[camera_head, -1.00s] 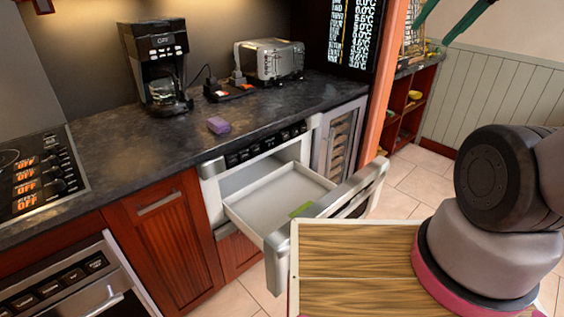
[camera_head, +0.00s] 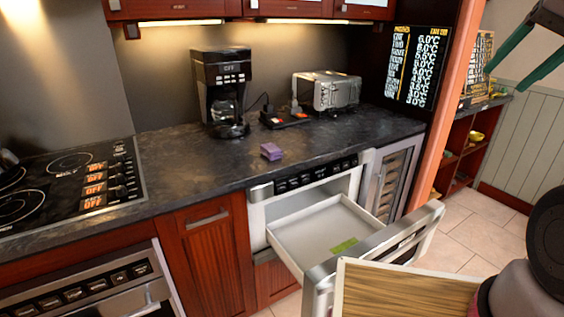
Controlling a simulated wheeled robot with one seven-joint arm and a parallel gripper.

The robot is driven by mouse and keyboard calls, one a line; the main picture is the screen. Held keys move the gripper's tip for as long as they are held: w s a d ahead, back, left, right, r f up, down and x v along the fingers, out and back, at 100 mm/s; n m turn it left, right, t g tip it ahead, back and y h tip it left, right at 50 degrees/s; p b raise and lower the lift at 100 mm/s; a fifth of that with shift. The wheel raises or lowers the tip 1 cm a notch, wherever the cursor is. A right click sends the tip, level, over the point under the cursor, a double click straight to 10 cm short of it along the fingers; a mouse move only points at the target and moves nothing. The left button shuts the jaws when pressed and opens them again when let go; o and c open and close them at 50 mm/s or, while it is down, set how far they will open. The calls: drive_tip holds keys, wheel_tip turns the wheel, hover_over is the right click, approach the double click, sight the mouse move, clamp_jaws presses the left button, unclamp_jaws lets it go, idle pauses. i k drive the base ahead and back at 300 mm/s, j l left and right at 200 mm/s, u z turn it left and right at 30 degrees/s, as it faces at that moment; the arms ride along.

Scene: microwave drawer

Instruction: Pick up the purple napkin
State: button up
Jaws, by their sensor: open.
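A small purple block-shaped item (camera_head: 271,151), which looks like the purple napkin, lies on the dark countertop just behind the front edge, above the open drawer.
The microwave drawer (camera_head: 290,235) is pulled out, with a flat green item (camera_head: 343,246) in it. A coffee maker (camera_head: 222,92), a toaster (camera_head: 327,91) and a small dark item (camera_head: 284,119) stand behind on the counter. The stovetop (camera_head: 70,185) is at left. Counter around the nearer purple item is clear.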

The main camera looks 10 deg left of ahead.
sight(273, 153)
drive_tip(key=k+u, duration=0.35)
drive_tip(key=k+j+u, duration=0.15)
drive_tip(key=k+u, duration=0.25)
drive_tip(key=i+u, duration=0.45)
drive_tip(key=i+l+u, duration=0.15)
drive_tip(key=i+u, duration=0.25)
drive_tip(key=i, duration=0.05)
